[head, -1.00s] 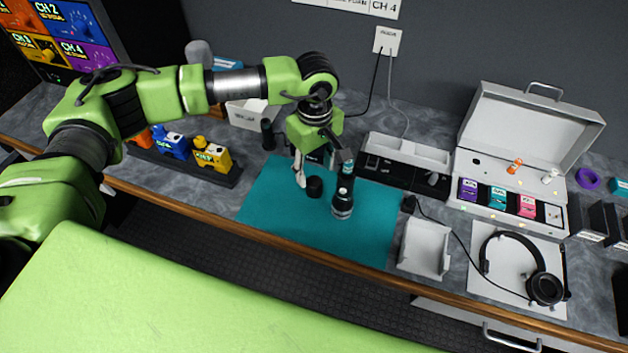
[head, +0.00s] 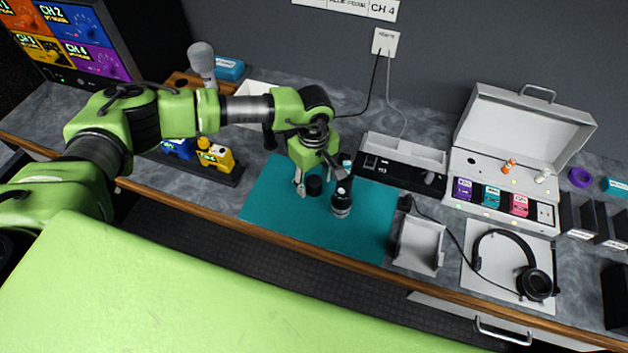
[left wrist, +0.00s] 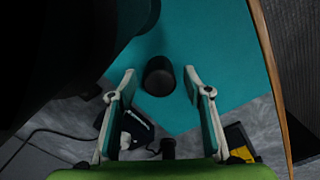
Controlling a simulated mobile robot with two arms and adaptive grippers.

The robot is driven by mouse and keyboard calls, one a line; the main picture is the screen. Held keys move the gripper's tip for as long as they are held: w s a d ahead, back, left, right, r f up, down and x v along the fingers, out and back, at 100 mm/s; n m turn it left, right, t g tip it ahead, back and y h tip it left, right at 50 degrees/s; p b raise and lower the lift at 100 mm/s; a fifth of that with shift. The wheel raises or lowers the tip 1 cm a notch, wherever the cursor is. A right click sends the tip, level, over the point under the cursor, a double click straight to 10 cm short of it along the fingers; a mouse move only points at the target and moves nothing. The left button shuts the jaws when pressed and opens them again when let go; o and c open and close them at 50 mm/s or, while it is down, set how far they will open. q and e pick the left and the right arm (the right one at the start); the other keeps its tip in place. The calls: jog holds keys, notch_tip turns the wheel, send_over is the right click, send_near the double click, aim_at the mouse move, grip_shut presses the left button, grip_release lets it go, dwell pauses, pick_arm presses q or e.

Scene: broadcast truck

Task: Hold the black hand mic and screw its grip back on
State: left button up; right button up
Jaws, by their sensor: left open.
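The black hand mic (head: 342,197), a dark body with a silver ring near its lower end, stands on the teal mat (head: 275,215). A short black cylinder, which looks like the grip (head: 314,185), stands on the mat just left of it. My left gripper (head: 320,176) points down over the grip, open. In the left wrist view the grip (left wrist: 158,76) sits between the open finger tips, with gaps at both sides. A large dark shape at upper left there may be the mic; it is too dark to tell. My right gripper is not in view.
An empty white tray (head: 420,246) and a headset (head: 516,262) lie right of the mat. An open white case (head: 505,205) with coloured packs stands behind. Blue and yellow packs (head: 215,157) stand on a dark rack at left. The mat's front is clear.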

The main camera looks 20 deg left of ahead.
pick_arm(q)
jog(key=c, duration=1)
jog(key=shift+c, duration=0.2)
jog(key=shift+r+b, duration=0.75)
jog(key=shift+b, duration=0.1)
jog(key=s+d+r+b, duration=0.5)
jog(key=s+r+b, duration=0.2)
jog(key=s+r, duration=0.4)
jog(key=shift+s+r, duration=0.3)
jog(key=shift+s, duration=0.7)
jog(key=shift+d, duration=0.1)
